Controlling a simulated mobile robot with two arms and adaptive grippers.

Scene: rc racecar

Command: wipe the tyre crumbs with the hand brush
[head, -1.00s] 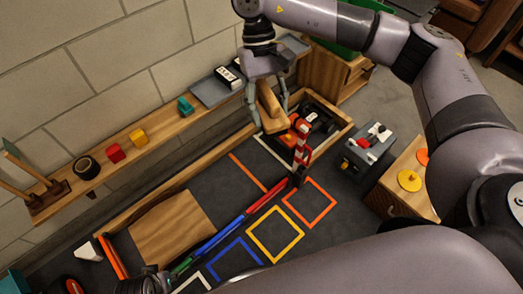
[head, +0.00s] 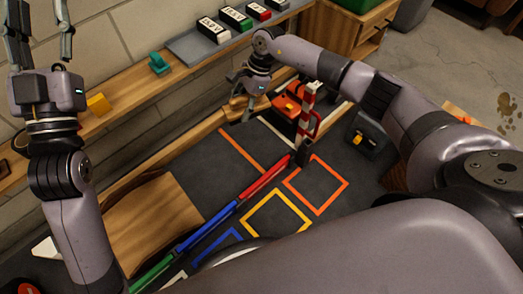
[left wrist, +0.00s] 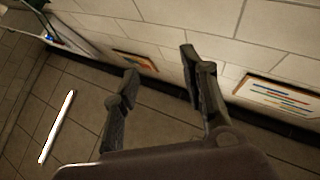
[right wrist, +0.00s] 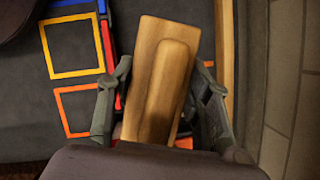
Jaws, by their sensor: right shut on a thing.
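My right gripper (head: 241,102) is shut on the wooden hand brush near the back wall of the track pen. The right wrist view shows the brush (right wrist: 162,75) between the two fingers, its wooden block and raised grip facing the camera. Its bristles are hidden. My left gripper (head: 40,45) is raised at the upper left, open and empty; its parted fingers also show in the left wrist view (left wrist: 160,78). Brown specks (head: 508,112) lie on the grey floor at the far right. I cannot tell whether these are the tyre crumbs.
A red-and-white striped post (head: 305,110) stands right of the brush, near an orange car part (head: 288,107). A wooden ramp (head: 150,220) and coloured floor squares (head: 277,215) lie in the pen. The wall shelf (head: 130,105) holds a yellow block (head: 98,104) and a teal piece (head: 158,64).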

